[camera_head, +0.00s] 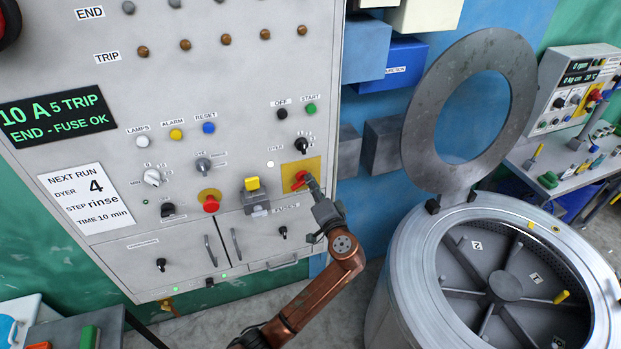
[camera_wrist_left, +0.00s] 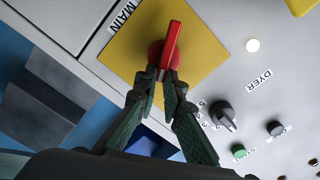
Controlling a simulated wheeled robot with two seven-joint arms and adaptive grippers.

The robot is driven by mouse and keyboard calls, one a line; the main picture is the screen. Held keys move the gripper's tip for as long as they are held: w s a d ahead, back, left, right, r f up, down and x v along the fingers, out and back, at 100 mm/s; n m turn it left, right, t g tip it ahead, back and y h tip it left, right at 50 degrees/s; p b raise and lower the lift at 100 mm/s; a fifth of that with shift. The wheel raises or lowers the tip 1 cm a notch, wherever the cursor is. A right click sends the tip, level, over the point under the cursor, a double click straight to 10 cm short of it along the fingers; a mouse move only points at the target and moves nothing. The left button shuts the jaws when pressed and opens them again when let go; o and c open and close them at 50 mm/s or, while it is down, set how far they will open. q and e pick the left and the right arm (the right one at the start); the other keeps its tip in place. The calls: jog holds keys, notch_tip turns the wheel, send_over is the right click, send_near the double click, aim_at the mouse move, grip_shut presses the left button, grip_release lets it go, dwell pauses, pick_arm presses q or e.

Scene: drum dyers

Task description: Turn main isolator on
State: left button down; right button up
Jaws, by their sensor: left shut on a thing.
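The main isolator is a red handle (camera_head: 299,180) on a yellow plate (camera_head: 313,164) on the grey panel. In the left wrist view the red handle (camera_wrist_left: 171,45) stands out from the yellow plate (camera_wrist_left: 130,50), beside the word MAIN. My left gripper (camera_head: 309,184) reaches it from the lower right. In the left wrist view my left gripper (camera_wrist_left: 163,80) has its two fingertips closed on the near end of the handle. The fingers hide part of the handle's base. My right gripper is in neither view.
A black DYER selector (camera_head: 301,145) is just above the yellow plate.

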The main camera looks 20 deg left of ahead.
pick_arm(q)
jog(key=shift+w+d+f+m+p, duration=0.1)
jog(key=shift+f+m+p, duration=0.1)
jog(key=shift+m+p, duration=0.95)
jog(key=shift+f+m+p, duration=0.2)
jog(key=shift+m+p, duration=0.4)
jog(key=shift+m, duration=1.05)
jog(key=shift+f, duration=0.1)
jog(key=c, duration=2)
grip_release()
jog(key=shift+c, duration=0.2)
jog(key=v, duration=1.2)
